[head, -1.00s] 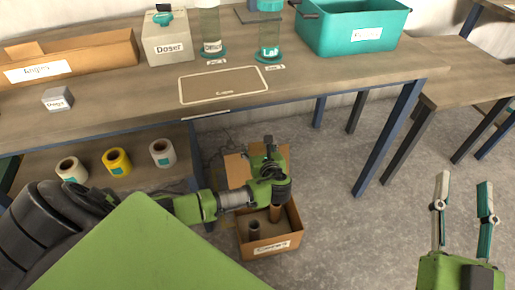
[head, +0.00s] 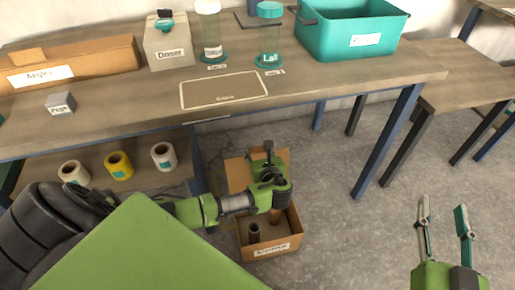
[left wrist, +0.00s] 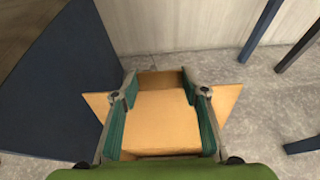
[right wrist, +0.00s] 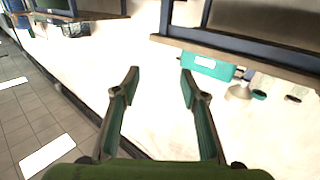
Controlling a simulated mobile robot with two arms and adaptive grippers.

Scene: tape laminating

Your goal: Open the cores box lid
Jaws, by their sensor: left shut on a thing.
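The cores box (head: 283,247) is an open brown cardboard box on the floor beside the table, with a label on its front. A dark tube (head: 254,232) and a brown tube (head: 275,215) stand inside. Its lid (head: 237,172) stands open at the back of the box. My left gripper (left wrist: 158,83) has its fingers at both sides of a cardboard panel of the lid (left wrist: 160,115) and is shut on it. In the head view my left wrist hides part of the box and the fingertips. My right gripper (head: 442,205) is open and empty, away to the right.
The table (head: 330,78) above carries a teal bin (head: 325,35), a grey doser (head: 168,48), a long cardboard box (head: 105,60) and jars. Tape rolls (head: 118,165) sit on the lower shelf. The floor right of the box is clear up to the table leg (head: 388,140).

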